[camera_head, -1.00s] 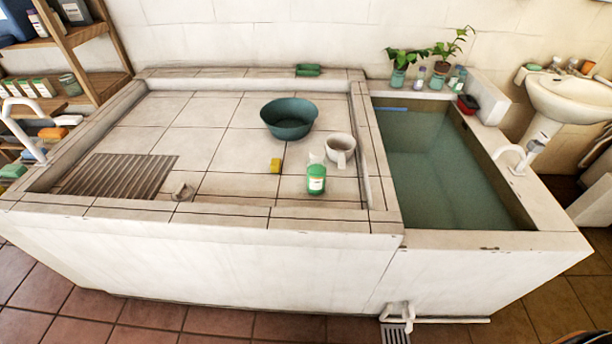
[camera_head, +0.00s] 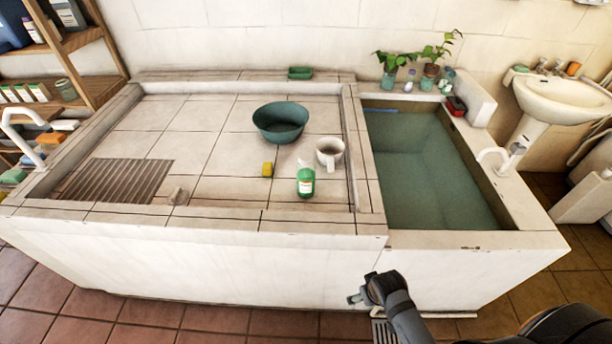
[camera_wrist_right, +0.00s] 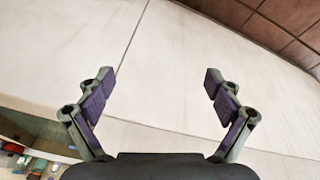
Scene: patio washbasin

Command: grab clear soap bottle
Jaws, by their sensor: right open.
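A green soap bottle with a clear top and a white label (camera_head: 306,182) stands upright on the tiled washing slab, near its front right corner. My right gripper (camera_head: 358,295) is in front of the basin's white front wall, below and to the right of the bottle, well apart from it. In the right wrist view my right gripper (camera_wrist_right: 159,84) has its fingers spread wide, with only the pale wall between them. The bottle does not show in the wrist view. My left gripper is not in view.
A white mug (camera_head: 330,153) stands close behind the bottle, to its right. A yellow sponge (camera_head: 267,169) and a teal bowl (camera_head: 281,122) are also on the slab. A raised rim (camera_head: 220,226) edges the slab. The water-filled basin (camera_head: 425,165) lies to the right.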

